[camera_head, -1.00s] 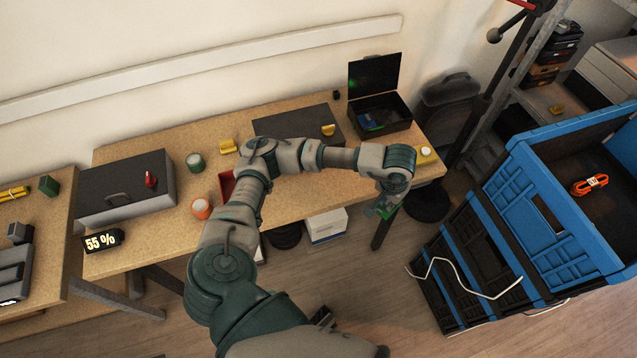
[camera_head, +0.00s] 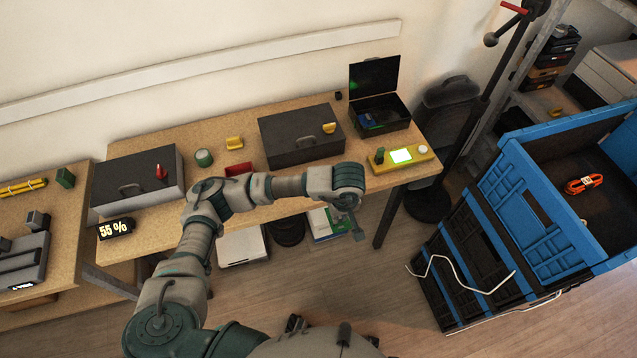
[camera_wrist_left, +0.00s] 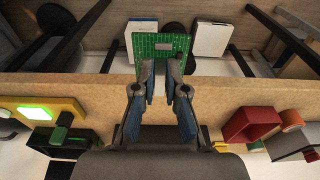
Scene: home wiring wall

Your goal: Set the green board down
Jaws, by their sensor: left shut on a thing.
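The green board (camera_wrist_left: 155,47) is a flat rectangular circuit board with a dark chip, seen in the left wrist view. My left gripper (camera_wrist_left: 160,78) is shut on its edge, with one finger on each side. The board is in front of the workbench's edge, above the floor, apart from the bench top. In the head view my left gripper (camera_head: 354,228) hangs at the bench's front edge. There I cannot clearly separate the board from the items below the bench. My right gripper is not in view.
The workbench (camera_head: 225,205) holds a yellow device with a lit screen (camera_head: 401,155), an open black case (camera_head: 380,112), a closed dark case (camera_head: 290,148) and a red bin (camera_head: 239,169). A blue crate (camera_head: 540,215) stands at right. Bare bench shows around the red bin.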

